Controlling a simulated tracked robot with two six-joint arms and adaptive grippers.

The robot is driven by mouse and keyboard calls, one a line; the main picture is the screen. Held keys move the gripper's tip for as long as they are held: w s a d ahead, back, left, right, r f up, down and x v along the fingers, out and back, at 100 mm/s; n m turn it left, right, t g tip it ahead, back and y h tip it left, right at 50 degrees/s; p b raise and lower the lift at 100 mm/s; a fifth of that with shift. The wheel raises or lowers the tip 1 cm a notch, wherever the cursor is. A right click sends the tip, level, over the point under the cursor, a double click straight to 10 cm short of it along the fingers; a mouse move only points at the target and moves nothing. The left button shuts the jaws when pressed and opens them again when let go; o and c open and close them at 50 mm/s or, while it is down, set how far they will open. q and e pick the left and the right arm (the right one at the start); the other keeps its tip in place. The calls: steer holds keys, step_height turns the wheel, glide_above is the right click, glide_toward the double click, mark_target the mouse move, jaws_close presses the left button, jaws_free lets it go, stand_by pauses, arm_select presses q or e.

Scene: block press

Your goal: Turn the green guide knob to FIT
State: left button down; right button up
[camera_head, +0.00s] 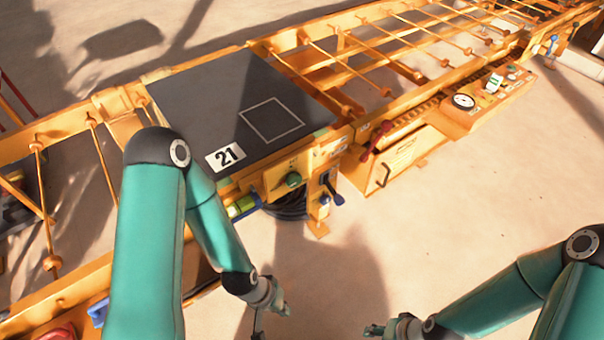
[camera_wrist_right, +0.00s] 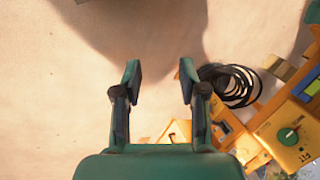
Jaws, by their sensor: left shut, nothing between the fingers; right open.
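The green guide knob (camera_head: 293,180) sits on a yellow panel (camera_head: 276,188) on the front side of the orange frame, below the dark plate. It also shows in the right wrist view (camera_wrist_right: 288,136), with a white pointer mark and lettering that seems to read FIT beside it. My left gripper (camera_head: 284,309) is shut and empty, below the knob in the head view and apart from it. My right gripper (camera_head: 372,330) is at the bottom of the head view; in the right wrist view (camera_wrist_right: 160,82) it is open, with nothing between its fingers, and the knob lies to its right.
A dark plate (camera_head: 212,105) marked 21 with a white square lies on the orange frame. Black coiled cable (camera_wrist_right: 232,84) hangs near the panel. A box with a gauge (camera_head: 463,101) stands right. The floor in front is clear.

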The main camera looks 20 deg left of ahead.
steer(key=shift+w, duration=0.15)
steer(key=shift+o, duration=1.8)
steer(key=shift+w, duration=0.1)
steer(key=o, duration=0.4)
steer(key=w+a+f+n+t+b, duration=0.1)
steer(key=w+a+f+t+b, duration=0.1)
steer(key=w+b, duration=0.6)
step_height(320, 180, down, 3)
steer(key=shift+w+r+n+t, duration=0.1)
steer(key=shift+w+n+t, duration=0.25)
steer(key=shift+t, duration=0.25)
steer(key=n+t+y+b, duration=0.7)
steer(key=n+y+b, duration=0.35)
steer(key=b, duration=1.65)
glide_toward(296, 183)
steer(key=b+x, duration=0.2)
steer(key=x, duration=0.7)
steer(key=shift+w+a+r, duration=0.1)
steer(key=shift+w+a, duration=0.05)
steer(key=shift+a, duration=0.1)
